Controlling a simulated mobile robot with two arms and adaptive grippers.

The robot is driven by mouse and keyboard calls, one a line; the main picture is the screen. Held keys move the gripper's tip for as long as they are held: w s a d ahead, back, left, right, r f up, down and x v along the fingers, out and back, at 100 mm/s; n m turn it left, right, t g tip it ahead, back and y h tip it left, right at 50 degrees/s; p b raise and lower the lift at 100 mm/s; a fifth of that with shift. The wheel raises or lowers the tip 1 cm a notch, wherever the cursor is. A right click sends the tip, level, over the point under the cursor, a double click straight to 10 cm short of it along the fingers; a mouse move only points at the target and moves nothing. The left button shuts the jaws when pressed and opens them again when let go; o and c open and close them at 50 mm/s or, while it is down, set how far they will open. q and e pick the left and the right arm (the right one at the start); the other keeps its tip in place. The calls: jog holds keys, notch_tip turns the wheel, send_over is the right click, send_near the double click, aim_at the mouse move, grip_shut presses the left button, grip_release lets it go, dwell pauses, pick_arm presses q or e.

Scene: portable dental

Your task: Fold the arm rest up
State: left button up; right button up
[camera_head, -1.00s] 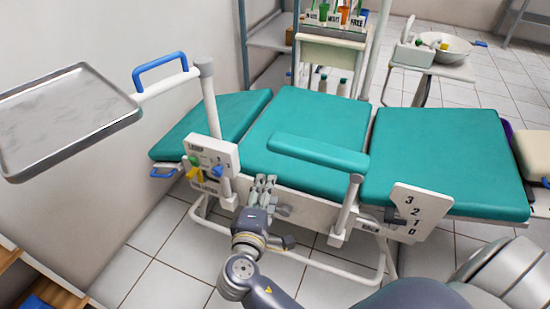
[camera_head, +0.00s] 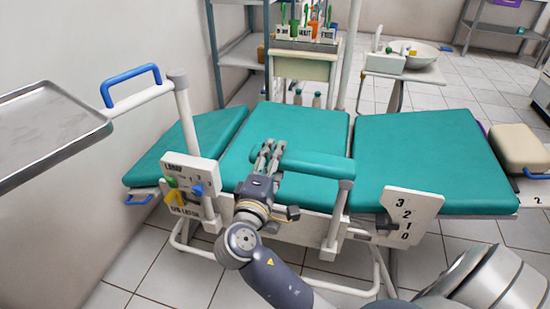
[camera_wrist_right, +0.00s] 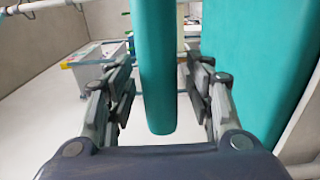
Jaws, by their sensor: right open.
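The teal padded arm rest (camera_head: 318,165) lies level along the near side of the dental chair, joined at its right end to a white upright post (camera_head: 336,215). My right gripper (camera_head: 269,155) is at the left, free end of the arm rest. In the right wrist view the arm rest (camera_wrist_right: 157,75) runs between the open fingers of the gripper (camera_wrist_right: 158,88), with a visible gap on both sides. In the head view the fingers partly hide that end. My left gripper is not in view.
The teal chair cushions (camera_head: 430,155) lie just behind the arm rest. A control panel (camera_head: 190,185) with coloured knobs stands left of my wrist. A metal tray (camera_head: 45,130) is at far left, and a numbered plate (camera_head: 408,212) is at right.

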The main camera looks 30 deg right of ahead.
jog(key=shift+w+d, duration=0.4)
jog(key=shift+d, duration=0.1)
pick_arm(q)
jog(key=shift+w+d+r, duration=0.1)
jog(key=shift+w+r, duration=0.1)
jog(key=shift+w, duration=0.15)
pick_arm(e)
grip_shut()
jog(key=shift+r, duration=0.15)
